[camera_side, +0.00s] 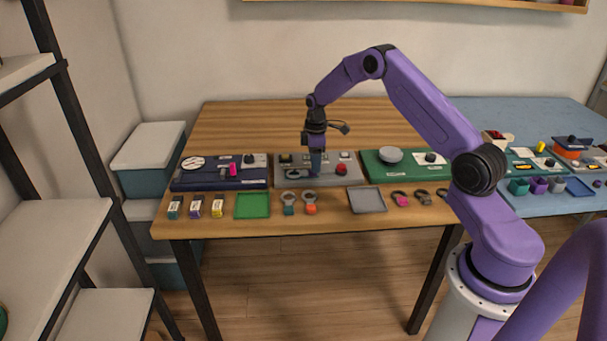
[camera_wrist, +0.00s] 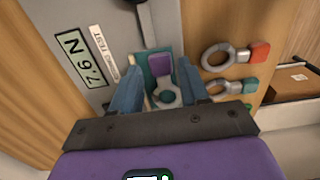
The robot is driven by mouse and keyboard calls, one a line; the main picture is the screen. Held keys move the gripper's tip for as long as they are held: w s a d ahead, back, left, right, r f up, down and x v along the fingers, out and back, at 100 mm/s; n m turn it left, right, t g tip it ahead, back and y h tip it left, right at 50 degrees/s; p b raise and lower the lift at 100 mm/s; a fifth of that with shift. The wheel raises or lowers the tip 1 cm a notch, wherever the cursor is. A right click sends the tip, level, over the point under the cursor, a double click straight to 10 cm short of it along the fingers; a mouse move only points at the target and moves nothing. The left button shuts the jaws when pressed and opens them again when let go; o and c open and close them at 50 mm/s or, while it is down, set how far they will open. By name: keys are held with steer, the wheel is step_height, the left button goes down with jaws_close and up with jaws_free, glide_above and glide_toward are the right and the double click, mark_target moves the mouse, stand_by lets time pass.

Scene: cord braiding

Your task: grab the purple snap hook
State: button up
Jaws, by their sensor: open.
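The purple snap hook (camera_wrist: 160,66) shows in the wrist view, with its purple block toward the far side and a grey ring nearer me. It lies over a teal patch on a grey panel (camera_wrist: 205,22). My gripper (camera_wrist: 160,74) is open, its two blue-grey fingers on either side of the hook, with gaps visible. In the side view, my gripper (camera_side: 316,170) points down low over the grey panel. The purple block cannot be made out there, and how high the fingertips are is unclear.
An orange hook (camera_wrist: 258,53) and a teal hook (camera_wrist: 250,86) lie beside the panel. The panel carries a red button (camera_side: 341,169) and a 7.6 N display (camera_wrist: 84,65). A green tray (camera_side: 253,205) and a grey tray (camera_side: 367,199) lie along the front edge.

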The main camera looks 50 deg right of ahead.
steer(key=shift+f, duration=1.35)
jaws_close()
steer(key=shift+r, duration=0.15)
